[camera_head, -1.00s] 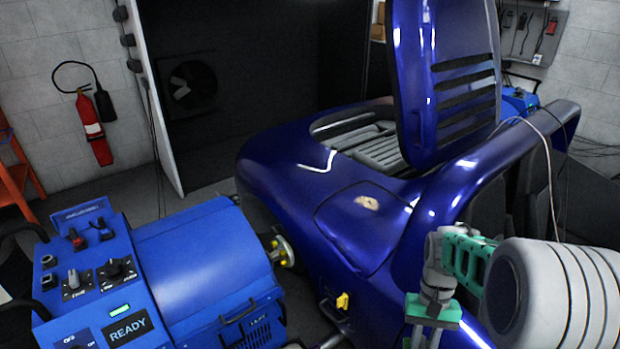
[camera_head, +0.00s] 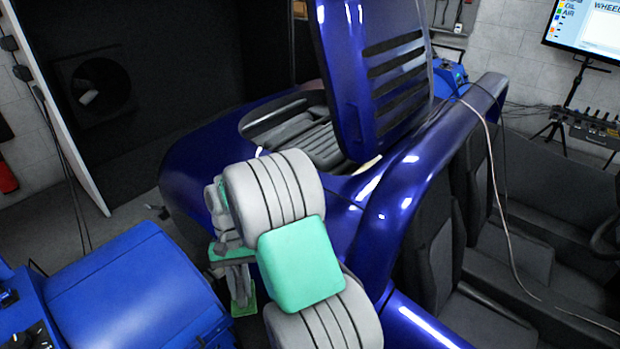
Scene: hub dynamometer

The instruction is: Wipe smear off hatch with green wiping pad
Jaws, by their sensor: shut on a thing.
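The hatch (camera_head: 336,202) is a panel on the blue car's body. My arm covers most of it, and only its right edge shows. The tan smear is hidden behind my arm. My gripper (camera_head: 240,286) points down at the car's near side, left of my arm's grey ribbed links. A small green piece at its fingertips looks like the green wiping pad (camera_head: 246,306). The gripper is shut on it. I cannot tell whether the pad touches anything.
A raised blue lid (camera_head: 375,75) stands behind the hatch. The blue machine (camera_head: 140,295) is at lower left. Dark car seats (camera_head: 435,235) are at right, with a thin cable (camera_head: 505,220) hanging over them. A monitor (camera_head: 590,25) is at upper right.

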